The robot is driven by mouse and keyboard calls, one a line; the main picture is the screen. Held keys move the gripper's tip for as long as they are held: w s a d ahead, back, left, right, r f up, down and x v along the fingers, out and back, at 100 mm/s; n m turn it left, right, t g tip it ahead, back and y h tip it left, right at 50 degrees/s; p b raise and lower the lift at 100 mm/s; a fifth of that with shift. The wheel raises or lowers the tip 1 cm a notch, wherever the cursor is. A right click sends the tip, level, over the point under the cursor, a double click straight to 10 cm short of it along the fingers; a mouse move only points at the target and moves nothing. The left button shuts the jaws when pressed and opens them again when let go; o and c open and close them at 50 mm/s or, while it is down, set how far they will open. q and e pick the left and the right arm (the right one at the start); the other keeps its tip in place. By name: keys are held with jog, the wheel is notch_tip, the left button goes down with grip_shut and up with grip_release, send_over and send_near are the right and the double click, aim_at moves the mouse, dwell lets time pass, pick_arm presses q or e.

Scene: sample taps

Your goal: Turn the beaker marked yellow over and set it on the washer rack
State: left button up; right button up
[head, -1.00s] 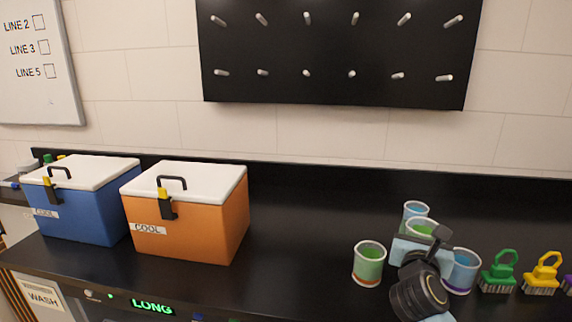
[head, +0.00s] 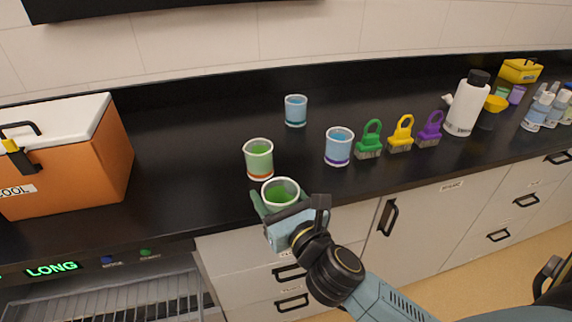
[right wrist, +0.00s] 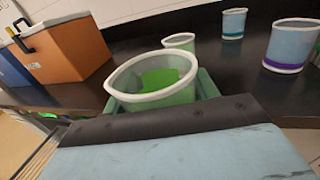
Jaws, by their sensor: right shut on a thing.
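My right gripper (head: 281,203) is shut on a beaker (head: 281,189) with green contents. It holds this beaker upright, open end up, in front of the counter's front edge. The jaws cover its lower part, so I cannot see its colour mark. In the right wrist view the same beaker (right wrist: 150,80) sits between the fingers (right wrist: 160,95). The washer rack (head: 110,300) is a wire rack at the lower left, below the lit LONG panel. My left gripper is not in view.
An orange-banded green beaker (head: 259,160), a teal-banded blue beaker (head: 296,110) and a purple-banded blue beaker (head: 339,147) stand on the counter. Brushes, including a yellow one (head: 401,135), stand to the right. An orange cool box (head: 70,165) is at left.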

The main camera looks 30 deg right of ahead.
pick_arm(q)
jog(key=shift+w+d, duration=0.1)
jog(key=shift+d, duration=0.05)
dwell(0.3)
pick_arm(e)
jog(key=w+d+r+m+g+h, duration=0.1)
jog(key=w+d+r+m+h, duration=0.2)
jog(key=w+d+h, duration=0.2)
jog(key=w+d+r+m+g+h, duration=0.2)
jog(key=w+d+r+m+h, duration=0.1)
jog(key=w+d, duration=0.7)
jog(key=shift+r+m+h, duration=0.2)
jog(key=shift+m+h, duration=0.1)
jog(key=shift+h, duration=0.6)
jog(key=shift+f, duration=0.15)
